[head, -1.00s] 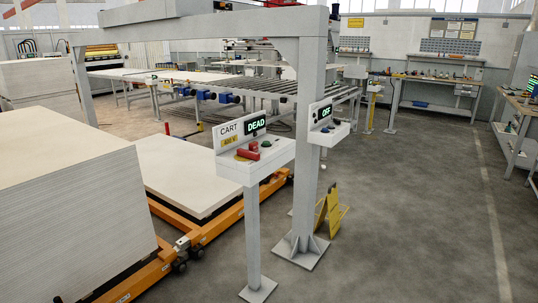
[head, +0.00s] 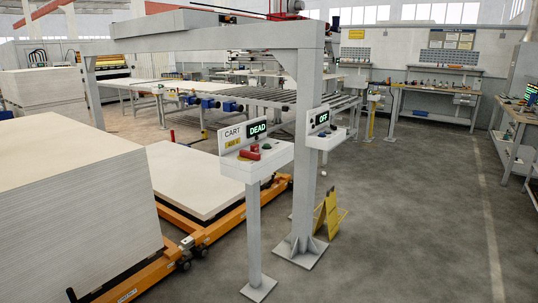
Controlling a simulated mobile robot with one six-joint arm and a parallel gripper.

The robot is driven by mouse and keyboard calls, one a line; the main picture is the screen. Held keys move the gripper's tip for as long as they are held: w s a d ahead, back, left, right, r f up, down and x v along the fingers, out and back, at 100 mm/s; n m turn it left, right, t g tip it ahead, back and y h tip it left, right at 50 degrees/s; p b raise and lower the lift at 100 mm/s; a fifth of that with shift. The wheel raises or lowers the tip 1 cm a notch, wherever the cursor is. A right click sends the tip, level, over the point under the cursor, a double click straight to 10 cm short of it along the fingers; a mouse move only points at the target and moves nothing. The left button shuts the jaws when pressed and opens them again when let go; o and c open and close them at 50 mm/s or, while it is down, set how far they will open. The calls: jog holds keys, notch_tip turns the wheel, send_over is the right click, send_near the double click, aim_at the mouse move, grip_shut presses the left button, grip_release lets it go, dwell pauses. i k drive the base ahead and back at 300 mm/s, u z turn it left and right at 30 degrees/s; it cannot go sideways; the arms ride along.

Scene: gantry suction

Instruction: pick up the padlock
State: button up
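I cannot make out a padlock for certain in the head view. A red part (head: 250,153), which looks like a switch handle, is on the CART control box (head: 258,168); its display reads DEAD. A second control box (head: 330,140) beside the gantry post reads OFF. Small items lie on the back workbench (head: 436,90) and the right workbench (head: 520,114), too small to tell apart. My gripper is not in view.
A grey gantry post (head: 306,190) stands mid-view, with a yellow folding floor sign (head: 328,215) by its foot. Board stacks (head: 75,215) and an orange cart frame (head: 215,228) fill the left. A roller table (head: 290,97) is behind. The concrete floor (head: 410,220) at right is clear.

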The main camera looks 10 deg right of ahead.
aim_at(254, 147)
jog(key=u, duration=0.15)
jog(key=i, duration=0.9)
jog(key=z, duration=0.7)
jog(key=k, duration=0.15)
jog(key=u, duration=3.3)
